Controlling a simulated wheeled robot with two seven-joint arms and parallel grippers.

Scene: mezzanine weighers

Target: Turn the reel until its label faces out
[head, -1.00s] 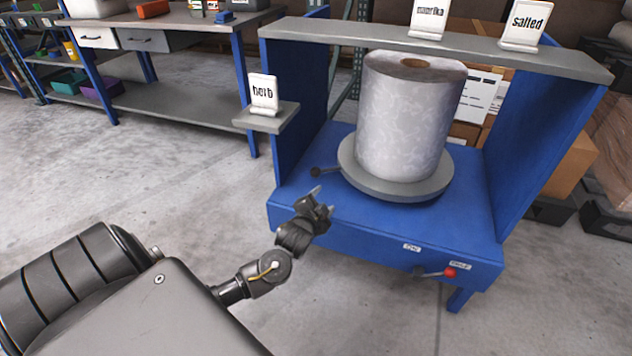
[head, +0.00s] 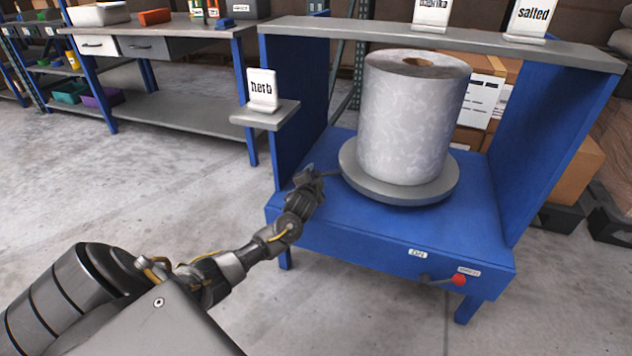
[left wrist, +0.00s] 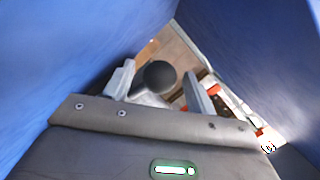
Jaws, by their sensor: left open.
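A large pale grey patterned reel (head: 408,120) stands upright on a round grey turntable (head: 400,190) in a blue stand. No label shows on the side of the reel facing me. A dark handle with a ball end sticks out left from the turntable. My left gripper (head: 318,174) is at that handle, at the stand's left front. In the left wrist view the black ball knob (left wrist: 157,77) lies between the open fingers (left wrist: 158,88); I cannot tell whether they touch it. My right gripper is not in view.
Blue side panels (head: 548,150) flank the turntable, with a grey shelf (head: 440,42) above it. A red-knobbed lever (head: 459,280) is on the stand's front. Open floor lies at left.

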